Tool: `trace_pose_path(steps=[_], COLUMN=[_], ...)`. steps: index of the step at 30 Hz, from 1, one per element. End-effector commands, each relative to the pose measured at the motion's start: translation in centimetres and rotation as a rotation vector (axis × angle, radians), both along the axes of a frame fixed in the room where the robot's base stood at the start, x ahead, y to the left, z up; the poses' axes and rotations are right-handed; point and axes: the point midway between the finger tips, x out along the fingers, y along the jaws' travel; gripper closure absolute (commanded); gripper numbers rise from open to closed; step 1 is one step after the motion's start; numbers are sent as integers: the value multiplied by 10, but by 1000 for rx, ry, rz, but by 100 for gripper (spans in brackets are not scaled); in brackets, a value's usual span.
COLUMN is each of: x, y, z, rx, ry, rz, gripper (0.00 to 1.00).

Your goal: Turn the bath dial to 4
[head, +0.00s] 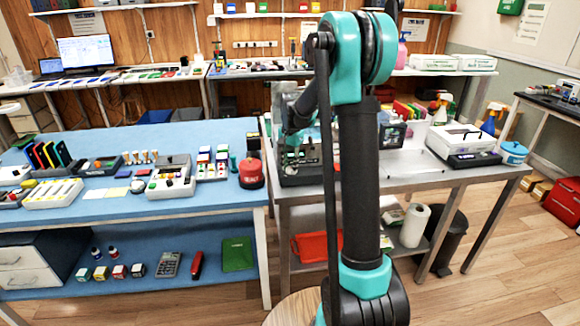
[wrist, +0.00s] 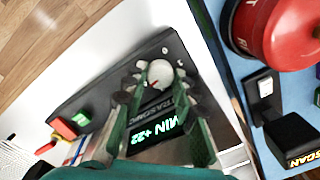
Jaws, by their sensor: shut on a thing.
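The bath dial (wrist: 160,72) is a round pale knob with a small red mark, on a long black panel (wrist: 100,84). The red mark shows on the dial's lower-left side in the wrist view. Small marks around the dial are too small to read surely. My gripper (wrist: 152,82) is shut on the dial, with one dark finger on each side of it. A lit green display (wrist: 158,130) lies between the fingers and appears turned over, reading about "MIN +22". In the head view my arm hides the dial.
A red round container (wrist: 270,32) stands close to the panel on the blue bench; it also shows in the head view (head: 251,172). Green (wrist: 82,118) and red (wrist: 62,129) pieces sit by the panel's far end. A white machine (head: 465,138) stands on the grey table's right.

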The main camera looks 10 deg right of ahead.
Motion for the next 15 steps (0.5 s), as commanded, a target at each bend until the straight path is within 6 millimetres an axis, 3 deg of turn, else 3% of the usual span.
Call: trace_pose_path(steps=[8,9,10,15], x=[0,0,0,0], y=[0,0,0,0], z=[0,0,0,0], rx=[0,0,0,0], ry=[0,0,0,0], rz=[0,1,1,1], gripper=[100,68,65,64])
